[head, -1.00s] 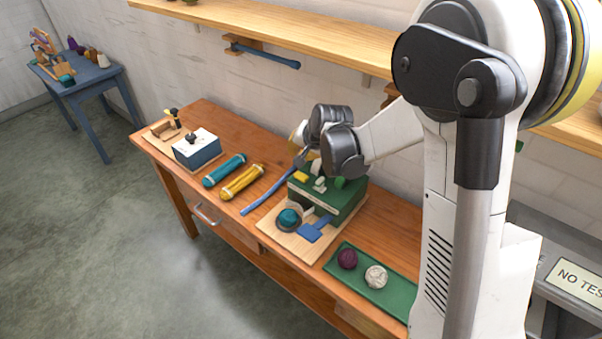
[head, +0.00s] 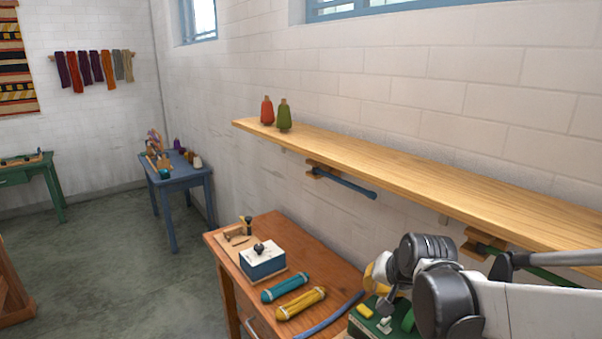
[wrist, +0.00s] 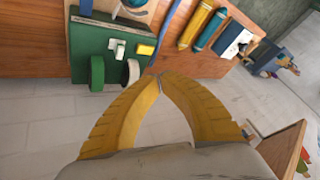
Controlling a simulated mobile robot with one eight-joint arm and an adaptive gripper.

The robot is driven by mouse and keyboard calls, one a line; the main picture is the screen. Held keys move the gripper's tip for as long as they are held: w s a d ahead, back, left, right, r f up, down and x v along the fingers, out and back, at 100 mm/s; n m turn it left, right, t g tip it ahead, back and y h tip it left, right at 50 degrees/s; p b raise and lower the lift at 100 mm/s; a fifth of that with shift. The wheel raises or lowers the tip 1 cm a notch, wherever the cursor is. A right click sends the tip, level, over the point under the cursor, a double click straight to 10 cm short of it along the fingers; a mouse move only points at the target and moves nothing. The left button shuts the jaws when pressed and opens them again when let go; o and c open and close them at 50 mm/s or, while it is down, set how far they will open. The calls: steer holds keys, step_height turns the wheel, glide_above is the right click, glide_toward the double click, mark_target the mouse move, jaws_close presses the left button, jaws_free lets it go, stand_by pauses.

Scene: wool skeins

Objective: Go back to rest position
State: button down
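My gripper (wrist: 158,77) shows in the wrist view with its two yellow fingers meeting at the tips and nothing between them. It points over the wooden workbench (wrist: 178,65), close to the green machine box (wrist: 85,42), which has a white lever and a yellow block on top. In the head view my arm reaches in from the right above this green box (head: 366,325). My fingertips are mostly hidden there behind my wrist joints.
A teal skein (head: 285,287) and a yellow skein (head: 300,304) lie on the bench beside a blue-and-white box (head: 263,262). A wall shelf (head: 400,180) with two cones runs above the bench. Open floor lies to the left.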

steer(key=s+r+n+h+b, duration=0.1)
steer(key=s+n, duration=0.3)
steer(key=s, duration=1.7)
steer(key=shift+s+d+r, duration=0.35)
